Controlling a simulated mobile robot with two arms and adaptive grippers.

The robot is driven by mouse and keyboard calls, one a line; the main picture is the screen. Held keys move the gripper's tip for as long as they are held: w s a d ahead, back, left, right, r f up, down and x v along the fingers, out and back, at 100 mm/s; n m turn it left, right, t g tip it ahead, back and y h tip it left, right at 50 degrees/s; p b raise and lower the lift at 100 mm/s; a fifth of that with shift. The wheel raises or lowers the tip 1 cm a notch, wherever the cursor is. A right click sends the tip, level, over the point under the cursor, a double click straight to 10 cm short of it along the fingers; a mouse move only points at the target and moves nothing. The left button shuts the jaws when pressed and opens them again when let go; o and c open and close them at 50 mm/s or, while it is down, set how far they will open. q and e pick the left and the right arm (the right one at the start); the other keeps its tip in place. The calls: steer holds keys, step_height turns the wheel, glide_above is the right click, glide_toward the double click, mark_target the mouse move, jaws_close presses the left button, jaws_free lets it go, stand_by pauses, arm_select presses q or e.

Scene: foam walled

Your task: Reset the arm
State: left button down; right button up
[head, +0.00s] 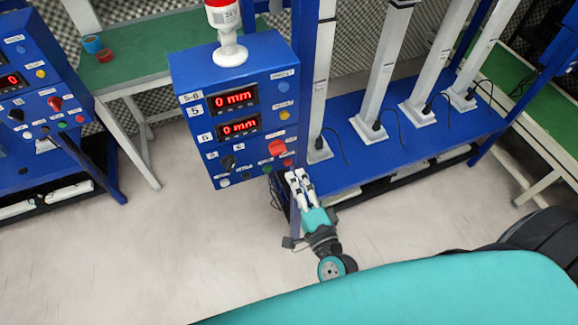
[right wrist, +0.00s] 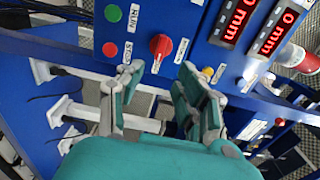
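My right gripper (head: 298,176) shows in the head view just below the lower right corner of a blue control panel (head: 205,130). In the right wrist view its two fingers (right wrist: 155,98) stand apart, with nothing between them, facing the panel. A red knob (right wrist: 160,46) lies beyond the gap, with a green button (right wrist: 113,13) and a red button (right wrist: 110,49) beside it. The red knob also shows in the head view (head: 277,147). Two displays (head: 233,99) read 0 mm. My left gripper is not in view.
A blue test bench (head: 360,155) with several white columns stands right of the panel. A second control panel (head: 40,80) is at the left. A red and white lamp (head: 228,40) tops the middle panel. The floor (head: 110,260) in front is clear.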

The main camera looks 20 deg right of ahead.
steer(key=shift+s, duration=1.05)
